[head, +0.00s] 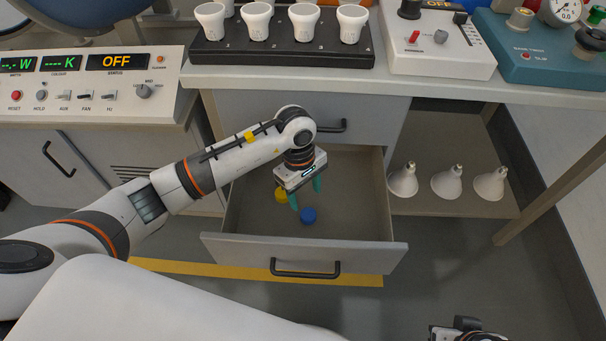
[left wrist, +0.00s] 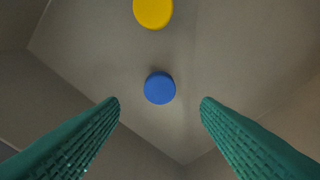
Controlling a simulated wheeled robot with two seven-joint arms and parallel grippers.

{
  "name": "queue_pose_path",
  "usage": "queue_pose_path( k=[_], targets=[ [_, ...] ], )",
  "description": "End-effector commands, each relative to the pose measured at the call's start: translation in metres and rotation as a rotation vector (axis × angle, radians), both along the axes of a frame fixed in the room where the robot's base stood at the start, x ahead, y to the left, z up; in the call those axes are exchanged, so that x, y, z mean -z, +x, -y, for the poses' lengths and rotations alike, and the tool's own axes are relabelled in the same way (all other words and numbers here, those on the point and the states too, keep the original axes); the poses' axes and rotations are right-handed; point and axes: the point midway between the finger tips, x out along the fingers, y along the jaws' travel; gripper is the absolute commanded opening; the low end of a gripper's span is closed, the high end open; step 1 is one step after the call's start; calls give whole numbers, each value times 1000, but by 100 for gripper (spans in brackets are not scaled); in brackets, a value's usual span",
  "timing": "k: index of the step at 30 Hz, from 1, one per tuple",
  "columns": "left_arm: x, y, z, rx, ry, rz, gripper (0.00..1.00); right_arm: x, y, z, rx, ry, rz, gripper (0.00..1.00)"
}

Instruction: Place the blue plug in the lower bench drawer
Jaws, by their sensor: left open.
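The lower bench drawer (head: 352,195) is pulled open under the bench. The blue plug (head: 308,215) lies on the drawer floor near its front wall; it also shows in the left wrist view (left wrist: 159,88), centred between and beyond the fingertips. My left gripper (head: 305,192) points down into the drawer, with its green fingers (left wrist: 160,104) apart and nothing between them. My right gripper (head: 466,332) is only partly in view at the bottom edge.
The upper drawer (head: 350,107) above is shut. Several white cups stand on a dark rack (head: 215,53) on the bench. Reflector bulbs (head: 447,182) stand on the shelf right of the drawer. A control panel (head: 90,84) is at the left. The drawer's right part is clear.

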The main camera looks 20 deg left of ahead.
Motion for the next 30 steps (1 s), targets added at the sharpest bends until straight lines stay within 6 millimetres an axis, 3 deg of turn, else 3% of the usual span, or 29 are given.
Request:
queue_pose_path(
  k=[3, 9, 30],
  targets=[
    [-25, 2, -4, 2, 2, 3, 58, -4, -8, 2, 3, -8, -38, 33],
    [-46, 3, -6, 2, 0, 0, 58, -7, -8, 2, 3, -9, -41, 33],
    [-52, 3, -6, 1, 0, -1, 58, -3, -5, 2, 3, -7, -40, 33]
  ],
)
